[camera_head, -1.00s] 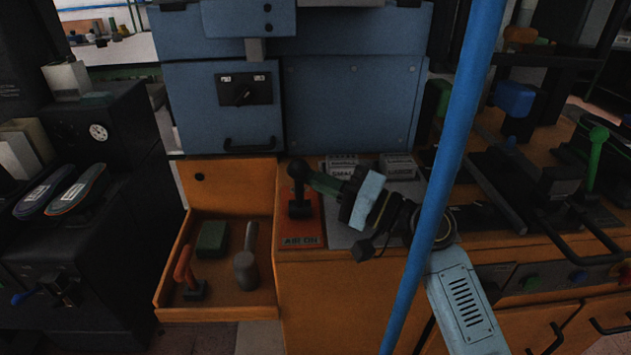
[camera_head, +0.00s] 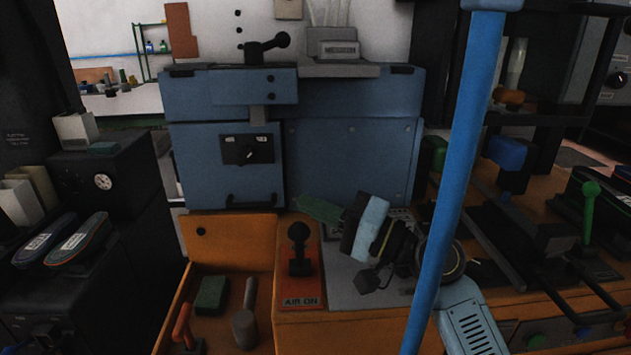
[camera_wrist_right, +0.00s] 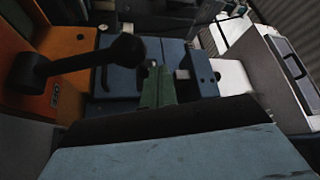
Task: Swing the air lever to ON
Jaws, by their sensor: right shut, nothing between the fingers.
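The air lever (camera_head: 300,246) is a black stick with a ball knob on an orange-red plate (camera_head: 313,287) printed AIR ON at its near end. Its knob stands above its base in the head view; its exact tilt is hard to tell. The lever also shows at the left of the right wrist view (camera_wrist_right: 82,62). My right gripper (camera_head: 319,209) has green fingers, shut and empty. They are above and right of the knob in the head view, apart from it. The fingers also show in the right wrist view (camera_wrist_right: 158,87). My left gripper is out of view.
A blue press cabinet (camera_head: 350,165) stands behind the lever. An open orange drawer (camera_head: 228,228) at left holds a green block (camera_head: 211,295), a grey mallet (camera_head: 246,322) and an orange-handled tool. A blue post (camera_head: 447,185) crosses the view at right. Insoles (camera_head: 80,242) lie on a black machine at left.

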